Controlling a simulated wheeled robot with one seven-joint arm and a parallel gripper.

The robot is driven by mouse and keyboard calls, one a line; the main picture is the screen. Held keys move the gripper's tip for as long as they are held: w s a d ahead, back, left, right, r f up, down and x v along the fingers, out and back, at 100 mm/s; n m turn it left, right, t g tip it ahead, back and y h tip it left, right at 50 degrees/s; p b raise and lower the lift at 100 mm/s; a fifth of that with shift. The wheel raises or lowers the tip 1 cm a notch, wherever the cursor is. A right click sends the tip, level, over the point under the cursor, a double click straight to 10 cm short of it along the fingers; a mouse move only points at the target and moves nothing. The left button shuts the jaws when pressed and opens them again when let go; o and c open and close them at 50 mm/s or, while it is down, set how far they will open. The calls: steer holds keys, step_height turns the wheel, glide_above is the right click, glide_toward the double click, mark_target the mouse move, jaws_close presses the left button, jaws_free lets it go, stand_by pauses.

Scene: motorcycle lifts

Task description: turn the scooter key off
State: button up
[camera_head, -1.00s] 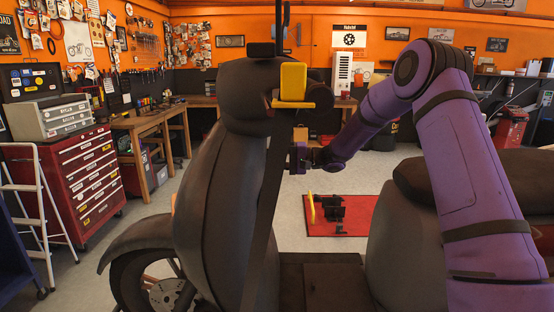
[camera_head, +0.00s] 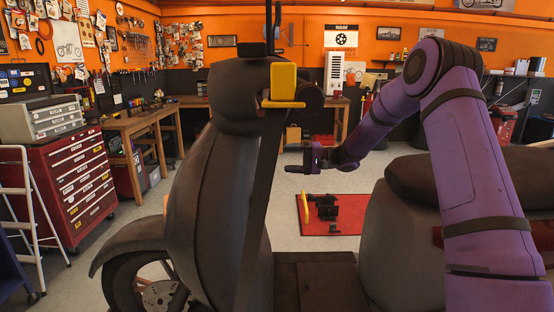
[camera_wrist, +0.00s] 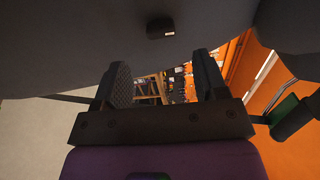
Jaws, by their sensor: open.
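The dark grey scooter (camera_head: 200,205) stands upright in the head view, its front panel facing right. In the wrist view, a small dark rounded block (camera_wrist: 160,29) with a tiny pale and red mark sits on the grey scooter panel (camera_wrist: 75,38). It looks like the key, but its turned position cannot be read. My gripper (camera_wrist: 162,82) is open, and its two fingers are apart with nothing between them. The block lies beyond the fingertips, apart from them. In the head view my gripper (camera_head: 297,167) is just right of the scooter's front column; the key is not visible there.
A yellow block (camera_head: 284,83) is at the top of the scooter. The dark seat (camera_head: 435,185) is at right, near my arm. A red mat (camera_head: 335,225) with dark parts lies on the floor behind. A red tool chest (camera_head: 65,185) stands at left.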

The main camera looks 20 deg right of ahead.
steer(key=shift+v, duration=1.95)
steer(key=s+a+r+n+g+h, duration=0.1)
steer(key=s+a+r+g+h, duration=0.15)
steer(key=s, duration=0.45)
steer(key=s+a+r+n+g+h, duration=0.1)
steer(key=s+a+r+h, duration=0.25)
steer(key=s, duration=0.35)
steer(key=s+a+r+n+g+h, duration=0.1)
steer(key=s+a+r+g+h, duration=0.2)
steer(key=s, duration=0.4)
steer(key=s+d+r+t+h, duration=0.1)
steer(key=s+d+t+h, duration=0.1)
steer(key=s, duration=1)
steer(key=s+d+r+t+h, duration=0.1)
steer(key=s+d+t+h, duration=0.2)
steer(key=s, duration=0.9)
steer(key=t+h, duration=0.1)
steer(key=h, duration=0.2)
steer(key=shift+d, duration=0.1)
